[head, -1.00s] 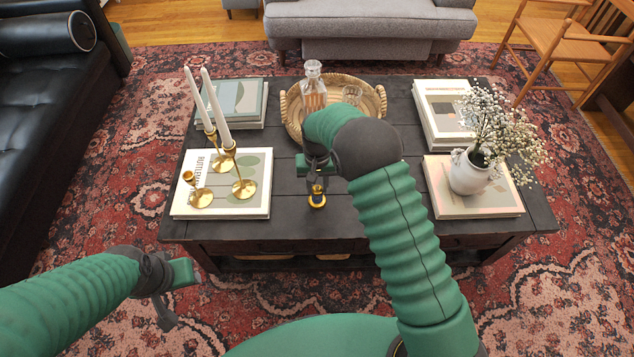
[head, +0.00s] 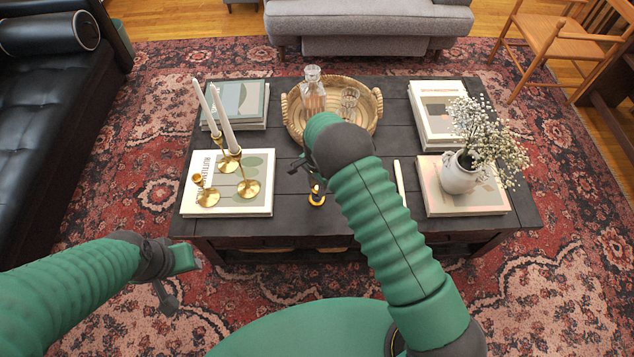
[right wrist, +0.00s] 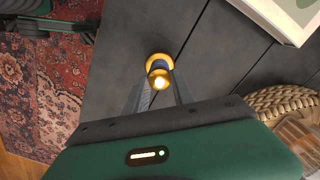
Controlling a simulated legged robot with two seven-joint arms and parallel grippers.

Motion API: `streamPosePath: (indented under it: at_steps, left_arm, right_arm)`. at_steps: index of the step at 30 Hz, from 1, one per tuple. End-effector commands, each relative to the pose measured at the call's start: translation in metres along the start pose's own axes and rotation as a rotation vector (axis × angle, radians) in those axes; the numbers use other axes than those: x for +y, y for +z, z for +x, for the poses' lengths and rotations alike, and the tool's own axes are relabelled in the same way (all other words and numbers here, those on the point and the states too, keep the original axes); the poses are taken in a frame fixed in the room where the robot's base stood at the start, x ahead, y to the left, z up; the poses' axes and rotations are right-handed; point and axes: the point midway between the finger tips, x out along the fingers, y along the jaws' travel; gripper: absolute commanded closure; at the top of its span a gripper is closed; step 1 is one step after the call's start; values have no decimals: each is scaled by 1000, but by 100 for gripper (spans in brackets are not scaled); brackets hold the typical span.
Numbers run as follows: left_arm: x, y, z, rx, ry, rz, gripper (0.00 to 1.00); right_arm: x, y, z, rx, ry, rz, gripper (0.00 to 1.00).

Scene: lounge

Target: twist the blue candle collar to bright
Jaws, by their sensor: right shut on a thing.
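The small candle has a gold base (head: 317,201) on the dark coffee table (head: 290,222). In the right wrist view its blue collar (right wrist: 158,65) shows above the gold base ring, with a glowing warm yellow tip (right wrist: 160,80) nearest the camera. My right gripper (head: 313,181) is over the candle, shut on the blue collar; its two dark fingers (right wrist: 158,85) flank it in the right wrist view. The fingers hide part of the collar. My left gripper (head: 168,288) hangs empty in front of the table's left side; its finger gap is unclear.
Gold candlesticks (head: 249,187) with white candles stand on a book (head: 258,165) at left. A woven tray (head: 375,108) holds a decanter (head: 312,90) and a glass. A flower vase (head: 459,178) stands on a book at right. A thin white stick (head: 400,183) lies beside my right arm.

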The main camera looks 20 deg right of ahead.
Motion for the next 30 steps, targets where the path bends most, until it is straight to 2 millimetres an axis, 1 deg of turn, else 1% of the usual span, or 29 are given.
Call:
streamPosePath:
  at_steps: [1, 12, 21, 30]
  left_arm:
    - [0, -1, -5, 0, 0, 0, 58]
    - [0, -4, -17, 0, 0, 0, 58]
    - [0, -6, -23, 0, 0, 0, 58]
    - [0, -6, -27, 0, 0, 0, 58]
  right_arm:
    - [0, 0, -3, 1, 0, 40, 100]
    - [1, 0, -2, 1, 0, 392, 100]
    - [1, 0, -1, 1, -1, 656, 100]
    - [0, 1, -1, 0, -2, 866, 100]
